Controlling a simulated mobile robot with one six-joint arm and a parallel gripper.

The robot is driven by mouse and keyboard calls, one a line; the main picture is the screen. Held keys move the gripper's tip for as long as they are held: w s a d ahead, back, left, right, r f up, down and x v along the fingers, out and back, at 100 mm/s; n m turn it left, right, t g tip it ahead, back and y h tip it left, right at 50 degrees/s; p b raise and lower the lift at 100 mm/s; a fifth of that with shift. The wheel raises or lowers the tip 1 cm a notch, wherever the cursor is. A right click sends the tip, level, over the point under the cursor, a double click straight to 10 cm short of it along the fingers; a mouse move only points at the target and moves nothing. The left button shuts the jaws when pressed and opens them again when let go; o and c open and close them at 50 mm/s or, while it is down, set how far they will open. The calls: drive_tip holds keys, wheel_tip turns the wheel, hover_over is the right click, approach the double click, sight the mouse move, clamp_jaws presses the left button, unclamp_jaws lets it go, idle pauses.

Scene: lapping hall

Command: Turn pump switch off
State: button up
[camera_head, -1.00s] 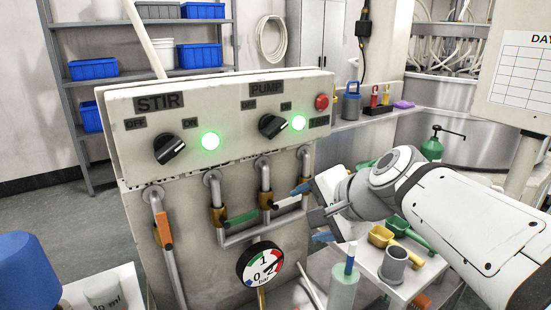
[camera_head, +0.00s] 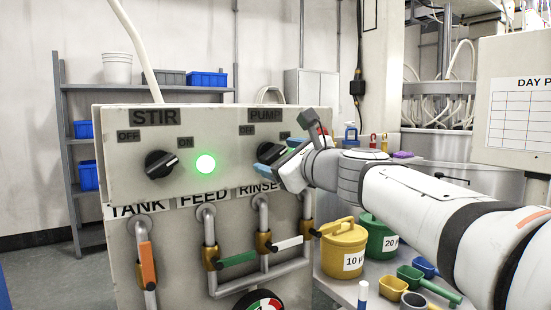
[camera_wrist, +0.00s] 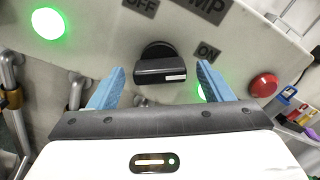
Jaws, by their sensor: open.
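The pump switch (camera_wrist: 160,68) is a black rotary knob with a white mark on its bar, on the panel below the PUMP label (camera_head: 266,115). In the wrist view the mark is on the right, towards the ON label (camera_wrist: 207,52). A green pump lamp (camera_wrist: 201,92) glows, partly hidden by a fingertip. My gripper (camera_wrist: 160,84) is open, its two blue fingers on either side of the knob's bar. I cannot tell whether they touch it. In the head view my gripper (camera_head: 266,170) covers part of the knob (camera_head: 268,151).
The stir knob (camera_head: 160,164) and its lit green lamp (camera_head: 205,164) are to the left. A red button (camera_wrist: 263,85) is right of the pump switch. Pipes with orange, green and white valve handles (camera_head: 238,258) run below. Yellow and green pots (camera_head: 343,243) stand at right.

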drive_tip(key=shift+x, duration=1.1)
drive_tip(key=shift+c, duration=0.2)
drive_tip(key=shift+s+a, duration=0.1)
drive_tip(key=c, duration=0.9)
drive_tip(key=shift+c, duration=0.2)
